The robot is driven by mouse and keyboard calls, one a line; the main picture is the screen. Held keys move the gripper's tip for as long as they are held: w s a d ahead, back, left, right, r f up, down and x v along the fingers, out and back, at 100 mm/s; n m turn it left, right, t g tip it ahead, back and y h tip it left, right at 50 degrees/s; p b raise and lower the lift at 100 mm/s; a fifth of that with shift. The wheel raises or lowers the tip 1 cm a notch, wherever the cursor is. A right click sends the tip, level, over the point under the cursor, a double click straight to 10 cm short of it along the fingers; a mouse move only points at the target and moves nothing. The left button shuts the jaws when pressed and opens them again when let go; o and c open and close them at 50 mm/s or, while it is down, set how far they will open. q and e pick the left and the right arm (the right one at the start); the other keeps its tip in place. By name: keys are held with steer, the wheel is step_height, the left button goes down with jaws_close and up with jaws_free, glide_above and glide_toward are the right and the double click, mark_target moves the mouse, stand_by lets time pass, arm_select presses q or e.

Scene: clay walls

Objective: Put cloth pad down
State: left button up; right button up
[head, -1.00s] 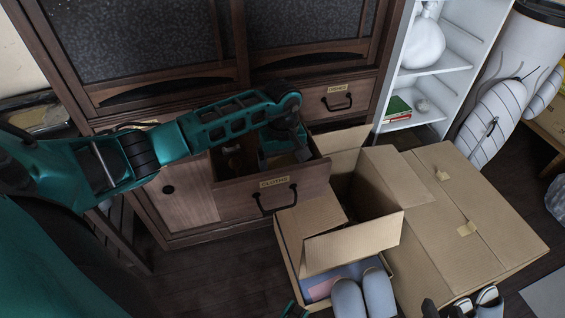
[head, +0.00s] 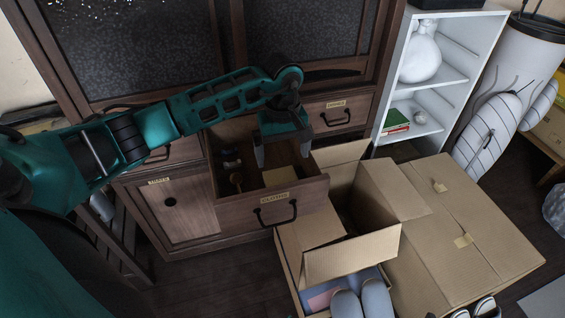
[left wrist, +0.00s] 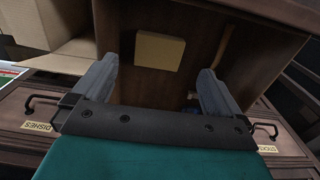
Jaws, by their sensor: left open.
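The cloth pad, a small flat tan square (head: 280,177), lies on the floor of the open drawer (head: 234,203). It also shows in the left wrist view (left wrist: 160,50), flat against the drawer's dark bottom. My left gripper (head: 282,158) hangs over the drawer with its fingers pointing down. It is open, with a wide gap between the grey fingers, and empty. In the left wrist view the pad shows between and beyond the fingertips (left wrist: 158,67), apart from both. My right gripper is not in view.
Small dark and brown items (head: 234,172) lie at the drawer's left side. An open cardboard box (head: 350,258) stands close in front, with slippers (head: 362,303) by it. A larger box (head: 475,220) is at right. A white shelf (head: 440,75) stands behind.

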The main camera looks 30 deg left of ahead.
arm_select(q)
step_height(320, 180, up, 3)
steer(key=shift+f, duration=0.15)
stand_by(0.5)
